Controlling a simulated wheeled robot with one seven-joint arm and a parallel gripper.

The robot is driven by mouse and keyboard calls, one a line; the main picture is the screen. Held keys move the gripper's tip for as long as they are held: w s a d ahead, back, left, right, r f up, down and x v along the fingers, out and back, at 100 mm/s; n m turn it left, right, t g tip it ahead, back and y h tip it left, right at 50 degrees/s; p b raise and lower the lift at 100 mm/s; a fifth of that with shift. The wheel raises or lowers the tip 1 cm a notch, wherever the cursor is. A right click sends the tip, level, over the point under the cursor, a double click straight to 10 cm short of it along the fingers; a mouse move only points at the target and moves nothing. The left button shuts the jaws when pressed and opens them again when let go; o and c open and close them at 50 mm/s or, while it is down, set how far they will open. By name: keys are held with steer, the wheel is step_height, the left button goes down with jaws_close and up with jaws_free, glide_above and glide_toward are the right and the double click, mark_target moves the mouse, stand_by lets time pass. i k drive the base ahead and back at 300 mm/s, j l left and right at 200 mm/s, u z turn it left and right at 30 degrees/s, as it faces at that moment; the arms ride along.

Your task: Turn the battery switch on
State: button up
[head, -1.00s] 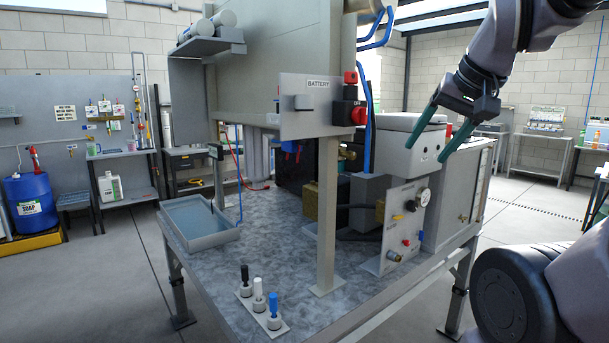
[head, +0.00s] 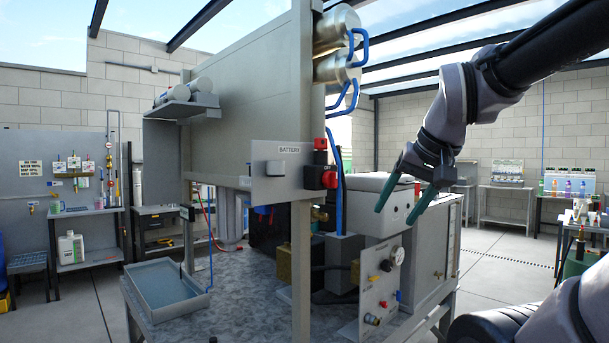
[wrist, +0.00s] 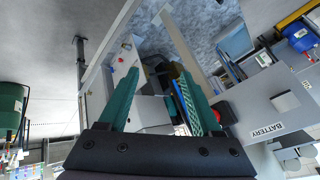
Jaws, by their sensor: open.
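A grey panel labelled BATTERY (head: 284,170) is fixed on the post at the front of the stand. A red and black battery switch (head: 327,177) sits at its right side, with a red part above a red knob. The wrist view shows the panel (wrist: 285,108) at the right and the red knob (wrist: 222,112) just right of the fingers, partly hidden. I cannot tell whether the switch is on or off. My gripper (head: 398,207) has green fingers, open and empty. It is to the right of the switch in the head view, apart from it.
Blue hoses (head: 336,165) run just beside the switch. A white box (head: 392,195) and a panel with a gauge (head: 384,280) stand below right. A metal post (head: 301,270) rises under the panel. A grey tray (head: 172,287) lies on the left of the bench.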

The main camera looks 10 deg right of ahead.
mark_target(329, 180)
steer(key=k+j, duration=0.1)
steer(key=j, duration=0.3)
steer(key=k+j, duration=0.1)
steer(key=j, duration=0.35)
steer(key=k+j, duration=0.1)
steer(key=j, duration=0.3)
steer(key=i+z, duration=0.05)
